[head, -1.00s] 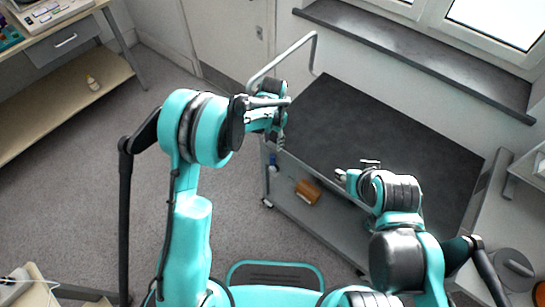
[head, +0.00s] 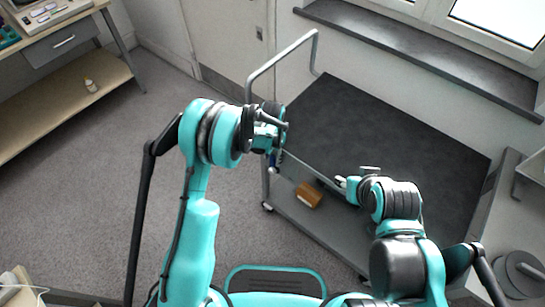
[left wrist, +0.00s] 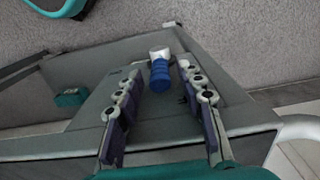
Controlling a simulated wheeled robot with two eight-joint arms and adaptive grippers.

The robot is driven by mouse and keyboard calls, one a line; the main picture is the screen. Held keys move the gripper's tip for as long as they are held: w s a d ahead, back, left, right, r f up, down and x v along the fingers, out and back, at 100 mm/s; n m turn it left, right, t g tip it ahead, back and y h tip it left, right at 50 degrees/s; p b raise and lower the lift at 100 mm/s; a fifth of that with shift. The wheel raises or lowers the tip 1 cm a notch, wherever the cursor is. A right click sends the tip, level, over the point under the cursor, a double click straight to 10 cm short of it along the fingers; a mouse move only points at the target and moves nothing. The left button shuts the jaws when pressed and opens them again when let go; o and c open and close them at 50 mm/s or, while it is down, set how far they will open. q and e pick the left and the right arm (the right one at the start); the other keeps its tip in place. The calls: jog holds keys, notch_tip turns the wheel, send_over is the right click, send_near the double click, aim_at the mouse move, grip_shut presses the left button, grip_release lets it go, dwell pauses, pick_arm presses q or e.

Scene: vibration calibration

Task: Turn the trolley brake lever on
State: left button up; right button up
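The trolley (head: 385,130) has a dark top and a silver push handle (head: 283,62) at its left end. A small blue piece (head: 273,163) shows at the trolley's near left corner, just below my left gripper (head: 272,138). In the left wrist view, a ribbed blue piece with a white end (left wrist: 159,76) lies between the fingers of my left gripper (left wrist: 159,78). I take it for the brake lever. The fingers are apart, with a gap on both sides of it. My right gripper (head: 352,182) is over the trolley's near edge; its finger opening is unclear.
An orange-brown box (head: 308,195) sits on the trolley's lower shelf. A window sill (head: 430,55) runs behind the trolley. The grey floor at left is free.

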pick_arm(q)
grip_shut()
jog(key=s+d+t+y+b, duration=0.1)
jog(key=s+d+t+y, duration=0.1)
jog(key=d+y, duration=0.1)
jog(key=shift+s+f+t+y+b, duration=0.15)
jog(key=shift+f+t+y+b, duration=0.15)
jog(key=shift+f+b, duration=0.05)
jog(key=shift+o, duration=1.6)
grip_release()
jog(key=v, duration=1.2)
jog(key=shift+a, duration=0.1)
